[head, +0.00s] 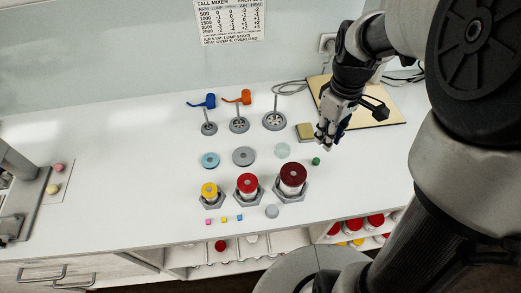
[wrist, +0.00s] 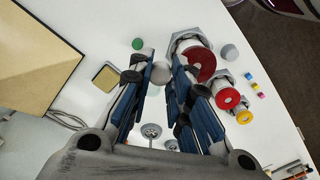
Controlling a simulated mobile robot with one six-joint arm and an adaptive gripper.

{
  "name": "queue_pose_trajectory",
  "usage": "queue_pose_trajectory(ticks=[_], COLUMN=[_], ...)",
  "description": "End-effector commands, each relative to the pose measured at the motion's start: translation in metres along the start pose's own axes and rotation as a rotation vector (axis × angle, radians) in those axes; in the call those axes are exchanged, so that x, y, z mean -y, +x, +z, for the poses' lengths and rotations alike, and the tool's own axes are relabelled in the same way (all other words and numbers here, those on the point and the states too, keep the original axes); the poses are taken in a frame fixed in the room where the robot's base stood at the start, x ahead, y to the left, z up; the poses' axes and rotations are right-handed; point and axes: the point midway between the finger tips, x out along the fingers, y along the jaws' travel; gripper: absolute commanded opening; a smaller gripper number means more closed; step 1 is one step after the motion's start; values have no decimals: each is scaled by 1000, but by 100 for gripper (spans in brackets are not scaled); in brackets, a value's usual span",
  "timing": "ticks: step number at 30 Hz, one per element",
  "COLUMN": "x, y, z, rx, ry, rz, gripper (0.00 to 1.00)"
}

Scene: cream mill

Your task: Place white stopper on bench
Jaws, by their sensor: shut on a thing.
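My gripper (head: 325,142) is above the right part of the white bench (head: 130,150), in front of the tan board. In the wrist view its blue fingers (wrist: 162,68) are parted around a pale round thing (wrist: 160,73), which looks like the white stopper. In the head view the fingers hide it. A small green stopper (head: 316,161) stands on the bench just below and left of the gripper; it also shows in the wrist view (wrist: 137,44).
Dark red (head: 292,175), red (head: 247,183) and yellow (head: 209,190) topped jars stand in hexagonal holders. Discs (head: 243,156), a tan-topped block (head: 304,131) and stirrers (head: 239,125) are nearby. A grey round piece (head: 272,211) lies at the front. The bench's left half is mostly clear.

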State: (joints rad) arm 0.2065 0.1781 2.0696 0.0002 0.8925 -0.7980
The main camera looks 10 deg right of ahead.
Motion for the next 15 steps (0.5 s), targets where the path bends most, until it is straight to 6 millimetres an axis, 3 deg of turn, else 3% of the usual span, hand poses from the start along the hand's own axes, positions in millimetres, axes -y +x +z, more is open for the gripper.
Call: queue_pose_trajectory(ticks=[3, 9, 12, 15], x=[-7, -10, -9, -9], y=[-12, -18, -12, 7], z=[18, 28, 29, 29], rx=[-2, 0, 1, 2], ry=[-126, -221, -225, -225], rz=[2, 0, -2, -3], gripper=[9, 9, 9, 9])
